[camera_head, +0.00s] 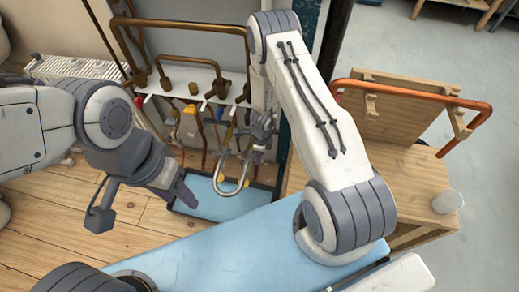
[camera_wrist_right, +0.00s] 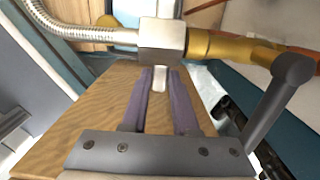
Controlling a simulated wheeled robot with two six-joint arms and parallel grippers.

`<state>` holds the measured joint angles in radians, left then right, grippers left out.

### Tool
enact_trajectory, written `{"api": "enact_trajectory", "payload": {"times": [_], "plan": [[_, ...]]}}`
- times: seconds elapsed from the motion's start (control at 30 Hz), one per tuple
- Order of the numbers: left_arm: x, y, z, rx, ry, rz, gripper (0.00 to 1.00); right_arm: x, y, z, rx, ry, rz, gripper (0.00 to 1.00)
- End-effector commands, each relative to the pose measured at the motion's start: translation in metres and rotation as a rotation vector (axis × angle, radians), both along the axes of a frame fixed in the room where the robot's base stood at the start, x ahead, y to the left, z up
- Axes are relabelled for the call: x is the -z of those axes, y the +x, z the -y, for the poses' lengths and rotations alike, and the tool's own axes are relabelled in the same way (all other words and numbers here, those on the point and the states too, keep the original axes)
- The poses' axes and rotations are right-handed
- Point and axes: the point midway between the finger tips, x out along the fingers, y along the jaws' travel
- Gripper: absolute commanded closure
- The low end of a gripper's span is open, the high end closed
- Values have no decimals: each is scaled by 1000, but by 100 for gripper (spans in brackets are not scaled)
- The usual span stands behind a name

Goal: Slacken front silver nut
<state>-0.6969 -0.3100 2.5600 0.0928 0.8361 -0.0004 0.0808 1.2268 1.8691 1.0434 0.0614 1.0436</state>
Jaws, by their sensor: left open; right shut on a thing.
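The silver nut (camera_wrist_right: 162,33) is a blocky metal piece in the right wrist view, between a braided hose (camera_wrist_right: 75,30) on its left and a brass valve body (camera_wrist_right: 225,46) on its right. My right gripper (camera_wrist_right: 160,72) has its two purple fingers up against the nut's near side and is shut on it, with the fingertips partly hidden by the nut. In the head view my right gripper (camera_head: 262,130) is at the pipework, above the U-shaped hose (camera_head: 231,188); the nut is too small to make out there. My left gripper (camera_head: 183,190) is open and empty, left of the hose.
Copper pipes (camera_head: 180,23) and yellow-handled valves stand on the booth's back panel. A blue tray (camera_head: 210,203) lies below the hose. On the right a wooden stand (camera_head: 390,115) carries an orange pipe (camera_head: 420,95), with a clear cup (camera_head: 448,201) nearby.

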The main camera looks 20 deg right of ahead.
Motion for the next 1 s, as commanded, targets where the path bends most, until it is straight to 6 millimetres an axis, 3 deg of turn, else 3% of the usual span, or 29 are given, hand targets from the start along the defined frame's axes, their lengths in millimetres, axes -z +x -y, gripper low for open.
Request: {"api": "enact_trajectory", "payload": {"times": [0.03, 0.23, 0.7, 0.73, 0.8, 1.0], "plan": [[-18, 0, 0, 0, 0, 0, 51, -12, 9, 1, 1, -11, 17, 100], [-44, 0, 0, 0, 0, 0, 51, -10, 6, 0, 2, -30, 6, 100], [-49, 0, 0, 0, 0, 0, 51, -4, 4, 0, 0, -37, 3, 100], [-49, 0, 0, 0, 0, 0, 51, -4, 4, 0, 0, -37, 3, 69], [-49, 0, 0, 0, 0, 0, 51, -3, 4, 0, 0, -37, 1, 43], [-49, 0, 0, 0, 0, 0, 51, -2, 1, 0, 0, -35, -3, 43]]}}
